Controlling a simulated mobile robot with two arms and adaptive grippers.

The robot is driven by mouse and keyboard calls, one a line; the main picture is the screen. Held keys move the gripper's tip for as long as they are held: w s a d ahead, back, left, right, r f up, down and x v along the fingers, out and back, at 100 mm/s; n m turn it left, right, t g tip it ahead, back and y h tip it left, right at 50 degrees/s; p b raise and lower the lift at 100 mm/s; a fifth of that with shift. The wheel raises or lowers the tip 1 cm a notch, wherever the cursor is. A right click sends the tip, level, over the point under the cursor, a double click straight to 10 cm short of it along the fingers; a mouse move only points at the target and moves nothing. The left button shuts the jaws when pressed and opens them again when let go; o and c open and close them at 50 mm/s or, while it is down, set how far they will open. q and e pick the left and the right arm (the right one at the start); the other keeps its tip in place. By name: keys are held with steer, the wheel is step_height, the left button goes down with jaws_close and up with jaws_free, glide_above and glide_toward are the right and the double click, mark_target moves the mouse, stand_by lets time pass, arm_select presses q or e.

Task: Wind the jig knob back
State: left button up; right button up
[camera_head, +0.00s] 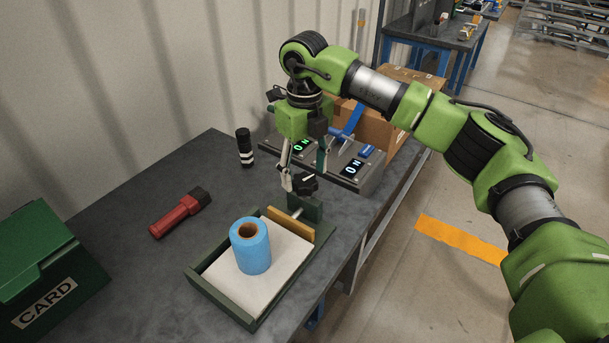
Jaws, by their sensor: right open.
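The jig knob (304,185) is a black star-shaped knob at the back of the green jig (233,304). A silver screw runs from the jig's green end block (309,209) to a yellow-tan clamp bar (289,224). A blue roll (251,248) stands upright on the jig's pale bed, apart from the bar. My right gripper (304,185) points down with its fingers open around or just above the knob; whether they touch it I cannot tell. My left gripper is not in view.
A panel with lit ON displays (371,184) and blue levers stands just behind the gripper, with a cardboard box (377,134) behind it. Bare tabletop lies between.

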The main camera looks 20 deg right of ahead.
mark_target(304, 179)
step_height(304, 179, up, 10)
stand_by(0.3)
